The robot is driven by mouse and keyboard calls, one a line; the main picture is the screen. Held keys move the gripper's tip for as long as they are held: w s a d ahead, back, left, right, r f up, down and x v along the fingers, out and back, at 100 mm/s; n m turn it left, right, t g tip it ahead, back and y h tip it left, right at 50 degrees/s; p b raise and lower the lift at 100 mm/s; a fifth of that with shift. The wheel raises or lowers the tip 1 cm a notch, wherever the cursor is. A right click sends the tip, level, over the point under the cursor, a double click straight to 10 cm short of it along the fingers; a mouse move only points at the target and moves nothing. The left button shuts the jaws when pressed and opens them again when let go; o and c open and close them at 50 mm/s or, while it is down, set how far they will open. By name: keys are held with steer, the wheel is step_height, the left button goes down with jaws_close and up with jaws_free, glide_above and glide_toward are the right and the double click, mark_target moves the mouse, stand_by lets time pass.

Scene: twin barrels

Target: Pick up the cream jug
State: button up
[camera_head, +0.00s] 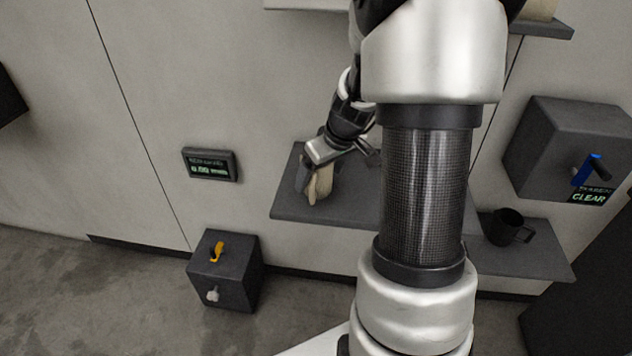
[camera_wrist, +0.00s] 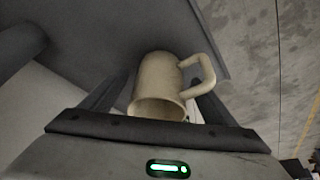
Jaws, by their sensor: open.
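The cream jug (camera_head: 322,184) stands on the dark shelf (camera_head: 345,213) at the left end, partly covered by my gripper in the head view. In the wrist view the cream jug (camera_wrist: 157,84) shows its round body, its open rim towards me and its handle on the right. My gripper (camera_head: 318,172) is at the jug, and in the wrist view its two fingers (camera_wrist: 155,96) are spread, one on each side of the jug. The jug lies between them; whether either finger touches it I cannot tell.
A black mug (camera_head: 502,228) stands on the shelf's right end. A dark box with a blue lever (camera_head: 582,172) is on the right wall. A box with a yellow lever (camera_head: 217,251) stands at lower left. A small display (camera_head: 210,164) is on the wall.

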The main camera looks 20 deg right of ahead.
steer(key=shift+x, duration=1.1)
steer(key=c, duration=1.2)
